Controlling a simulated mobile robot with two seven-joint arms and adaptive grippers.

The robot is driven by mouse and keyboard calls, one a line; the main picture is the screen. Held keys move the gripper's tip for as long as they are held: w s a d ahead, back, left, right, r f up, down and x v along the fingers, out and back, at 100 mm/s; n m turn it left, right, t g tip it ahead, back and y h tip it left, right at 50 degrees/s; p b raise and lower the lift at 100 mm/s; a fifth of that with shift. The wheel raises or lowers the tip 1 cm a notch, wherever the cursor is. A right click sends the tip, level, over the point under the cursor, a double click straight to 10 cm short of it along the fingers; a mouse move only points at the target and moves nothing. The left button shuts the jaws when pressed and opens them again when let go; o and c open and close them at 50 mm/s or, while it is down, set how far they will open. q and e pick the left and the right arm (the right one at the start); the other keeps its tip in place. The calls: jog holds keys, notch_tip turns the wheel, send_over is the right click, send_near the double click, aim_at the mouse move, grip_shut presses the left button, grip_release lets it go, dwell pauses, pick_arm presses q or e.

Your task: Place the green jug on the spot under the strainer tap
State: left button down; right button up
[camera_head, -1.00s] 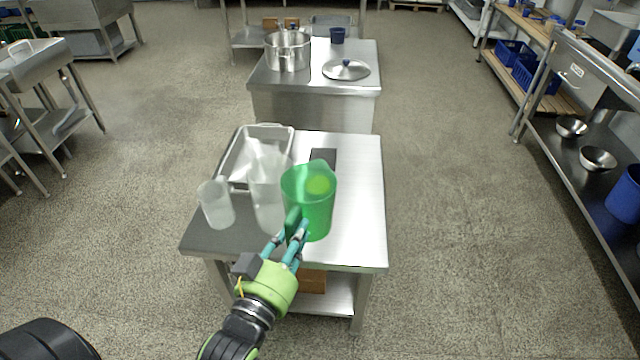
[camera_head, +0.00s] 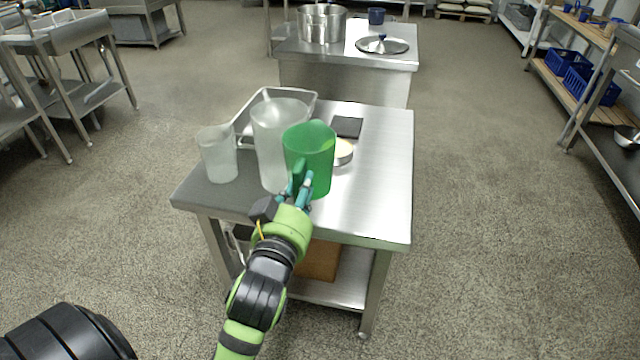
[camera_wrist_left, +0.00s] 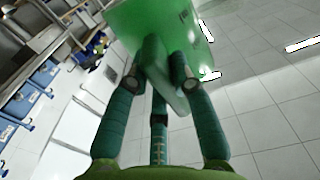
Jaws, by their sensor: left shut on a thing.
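The green jug (camera_head: 310,158) is upright in the head view, over the front part of the steel table. My left gripper (camera_head: 301,190) is shut on its handle, on the side facing me. The left wrist view shows the gripper's fingers (camera_wrist_left: 160,85) around the handle and the underside of the green jug (camera_wrist_left: 165,25). I cannot tell whether the jug touches the table or hangs just above it. No strainer tap is recognisable in view. My right gripper is not in view.
On the steel table (camera_head: 375,200) stand a tall frosted jug (camera_head: 275,130) and a smaller frosted beaker (camera_head: 217,155), close left of the green jug. A steel pot (camera_head: 322,24) and lid (camera_head: 382,45) are on the farther table. The right floor is clear.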

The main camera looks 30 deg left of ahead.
aim_at(324, 181)
pick_arm(q)
jog(key=shift+w+a+f+b, duration=0.1)
jog(key=shift+w+f+b, duration=0.45)
jog(key=shift+w+b, duration=0.2)
jog(key=w+f, duration=0.1)
jog(key=w, duration=0.2)
jog(key=w+f+b, duration=0.1)
jog(key=w+f, duration=0.1)
jog(key=w, duration=0.1)
jog(key=w+a+f+b, duration=0.1)
jog(key=w+f, duration=0.1)
jog(key=w, duration=0.1)
jog(key=shift+f, duration=0.1)
jog(key=shift+w+f, duration=0.1)
jog(key=shift+f, duration=0.1)
notch_tip(324, 181, down, 3)
jog(key=shift+f+b, duration=0.1)
jog(key=shift+b, duration=0.8)
jog(key=shift+f, duration=0.25)
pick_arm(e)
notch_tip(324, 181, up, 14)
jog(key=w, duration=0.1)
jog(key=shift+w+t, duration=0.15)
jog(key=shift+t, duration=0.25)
pick_arm(q)
jog(key=shift+f, duration=0.1)
